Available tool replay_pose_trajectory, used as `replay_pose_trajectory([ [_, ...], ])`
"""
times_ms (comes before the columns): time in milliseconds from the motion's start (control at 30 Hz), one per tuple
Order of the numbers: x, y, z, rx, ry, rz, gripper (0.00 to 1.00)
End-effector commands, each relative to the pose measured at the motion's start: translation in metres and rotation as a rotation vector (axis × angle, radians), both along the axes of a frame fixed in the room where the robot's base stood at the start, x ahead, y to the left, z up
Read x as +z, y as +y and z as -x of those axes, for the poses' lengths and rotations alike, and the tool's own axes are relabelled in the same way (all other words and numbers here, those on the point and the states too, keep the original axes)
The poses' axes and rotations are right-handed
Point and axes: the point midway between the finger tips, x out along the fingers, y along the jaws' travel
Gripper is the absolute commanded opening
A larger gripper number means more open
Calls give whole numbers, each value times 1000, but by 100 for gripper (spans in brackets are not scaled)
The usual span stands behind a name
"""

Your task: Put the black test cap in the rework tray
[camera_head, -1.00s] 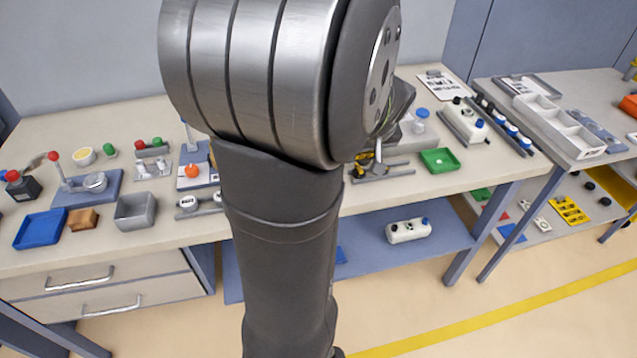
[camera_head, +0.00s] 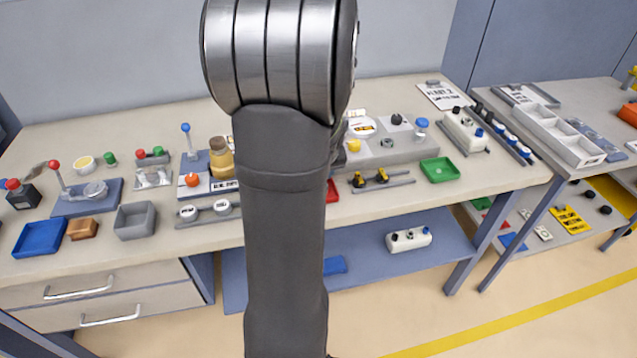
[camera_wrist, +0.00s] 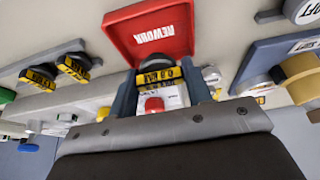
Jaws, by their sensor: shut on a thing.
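The red rework tray (camera_wrist: 150,32), marked REWORK, lies at the top middle of the wrist view. In the head view only a red sliver of the tray (camera_head: 332,191) shows beside my arm. My gripper (camera_wrist: 158,88) is shut on the black test cap (camera_wrist: 155,63), which has a yellow lettered band facing the wrist camera. The cap overlaps the tray's edge in the wrist view; its height above the tray cannot be told. In the head view my arm hides the gripper and the held cap.
Two black-and-yellow caps (camera_head: 370,178) sit on a rail right of the red tray. A green tray (camera_head: 440,170) lies farther right. Left are a grey bin (camera_head: 135,221), a rail with white round caps (camera_head: 205,209) and a blue tray (camera_head: 40,233).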

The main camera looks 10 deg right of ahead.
Motion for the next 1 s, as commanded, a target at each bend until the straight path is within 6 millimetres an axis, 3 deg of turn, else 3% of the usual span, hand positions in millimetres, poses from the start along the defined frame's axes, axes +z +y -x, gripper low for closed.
replay_pose_trajectory([
  [200,-32,0,1,1,4,-2,30],
  [600,-38,0,1,0,2,-1,30],
  [633,-38,0,1,0,2,-1,49],
  [667,-38,0,1,0,2,-1,54],
  [1000,-35,0,0,0,0,0,54],
])
